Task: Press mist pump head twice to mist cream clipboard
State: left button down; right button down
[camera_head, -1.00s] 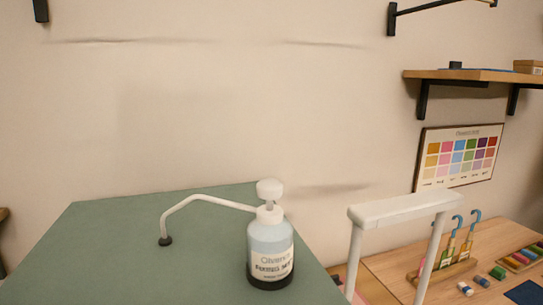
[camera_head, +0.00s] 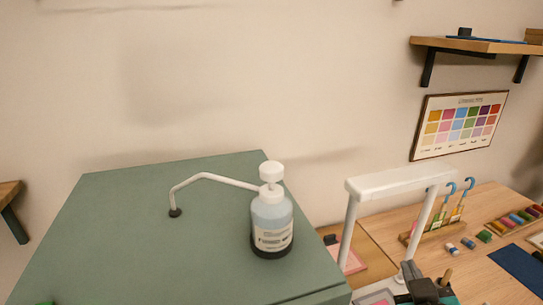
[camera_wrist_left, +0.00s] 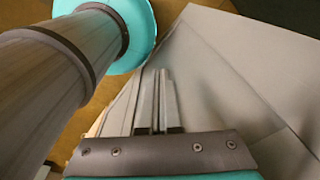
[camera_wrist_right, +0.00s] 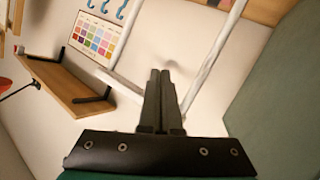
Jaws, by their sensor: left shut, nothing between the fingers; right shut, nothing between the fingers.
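The mist bottle (camera_head: 271,222), with a pale body, printed label and dark base, stands upright on the green top. Its white pump head (camera_head: 271,171) is raised above the collar, and a thin bent white spout reaches left to a dark nozzle (camera_head: 175,212). My right gripper (camera_head: 410,270) is low at the right, well apart from the bottle; its fingers are together and empty in the right wrist view (camera_wrist_right: 161,75). My left gripper (camera_wrist_left: 165,78) is shut and empty beside a grey panel in the left wrist view. I cannot make out a cream clipboard.
A white frame (camera_head: 400,182) stands between the green top (camera_head: 130,250) and the wooden table (camera_head: 485,225). Brushes in a rack (camera_head: 440,230), colour blocks and a blue mat (camera_head: 522,270) lie there. A shelf (camera_head: 470,45) and colour chart (camera_head: 460,125) are on the wall.

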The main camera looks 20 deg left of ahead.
jog(key=w+a+r+n+t+y, duration=0.25)
jog(key=r+t, duration=0.25)
jog(key=r, duration=0.9)
jog(key=s+a+r+n+t+y, duration=0.2)
jog(key=a+r+n+y, duration=0.35)
jog(key=r, duration=0.45)
jog(key=s+a+r+n+t+y, duration=0.1)
jog(key=s+a+r+n+y, duration=0.1)
jog(key=a+r+n+y, duration=0.65)
jog(key=s+a+r+n+g+y, duration=0.2)
jog(key=s+r+n+g+y, duration=0.25)
jog(key=n+g, duration=0.4)
jog(key=s+a+r+n+g+y, duration=0.2)
jog(key=s+r+n+g+y, duration=0.15)
jog(key=n+g+y, duration=0.4)
jog(key=s+a+f+n+g+h, duration=0.6)
jog(key=s+a+n+g+h, duration=0.3)
jog(key=n+h, duration=0.65)
jog(key=w+d+n+t+h, duration=0.1)
jog(key=w+d+t+h, duration=0.5)
jog(key=w+t, duration=0.3)
jog(key=w+d, duration=0.1)
jog(key=w, duration=0.2)
jog(key=shift+w+f+p, duration=0.2)
jog(key=shift+f+p, duration=0.1)
jog(key=shift+p, duration=0.05)
